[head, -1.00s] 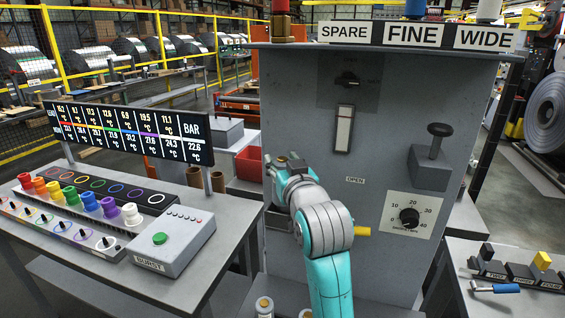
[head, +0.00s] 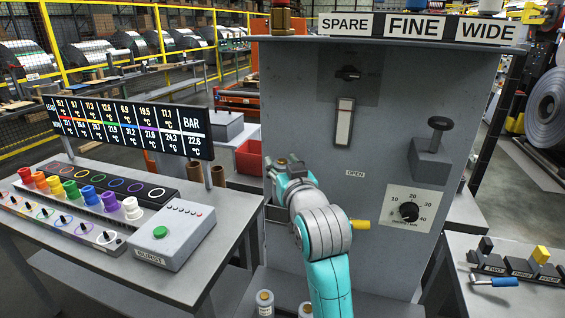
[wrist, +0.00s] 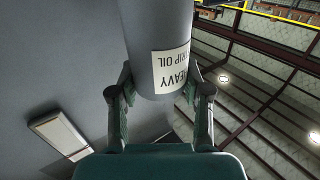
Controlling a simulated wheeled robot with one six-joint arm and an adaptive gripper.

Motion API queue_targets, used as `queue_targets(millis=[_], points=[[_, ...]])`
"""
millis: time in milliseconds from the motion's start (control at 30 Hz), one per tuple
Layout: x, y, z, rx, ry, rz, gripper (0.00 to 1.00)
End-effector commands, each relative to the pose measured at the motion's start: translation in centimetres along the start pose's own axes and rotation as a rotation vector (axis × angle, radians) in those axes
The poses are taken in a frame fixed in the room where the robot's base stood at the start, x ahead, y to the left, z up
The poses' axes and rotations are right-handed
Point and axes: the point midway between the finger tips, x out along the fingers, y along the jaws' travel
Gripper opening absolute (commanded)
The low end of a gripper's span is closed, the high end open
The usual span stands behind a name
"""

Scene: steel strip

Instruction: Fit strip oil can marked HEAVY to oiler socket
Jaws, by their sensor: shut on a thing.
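In the wrist view my gripper (wrist: 160,105) is shut on a grey cylindrical oil can (wrist: 150,30). The can carries a white label that shows upside down and reads HEAVY and STRIP OIL. One finger lies on each side of the can, near its labelled end. The can's other end runs out of the top of the picture. I cannot make out the oiler socket in either view.
The cabinet has a rocker switch (head: 344,122), a dial (head: 408,211) and a yellow-ended part (head: 360,224) beside my arm. Two small canisters (head: 265,302) stand low at its front. A control desk (head: 205,280) is on the left, a lever table (head: 520,300) on the right.

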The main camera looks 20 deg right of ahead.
Motion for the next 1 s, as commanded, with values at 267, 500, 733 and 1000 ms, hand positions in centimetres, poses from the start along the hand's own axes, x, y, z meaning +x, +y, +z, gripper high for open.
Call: queue_targets(millis=[267, 500, 733, 1000], points=[[0.0, 0.0, 0.6, 0.000, 0.000, 0.000, 0.00], [0.0, 0.0, 1.1, 0.000, 0.000, 0.000, 0.00], [0.0, 0.0, 1.6, 0.000, 0.000, 0.000, 0.00], [0.0, 0.0, 2.2, 0.000, 0.001, 0.000, 0.00]])
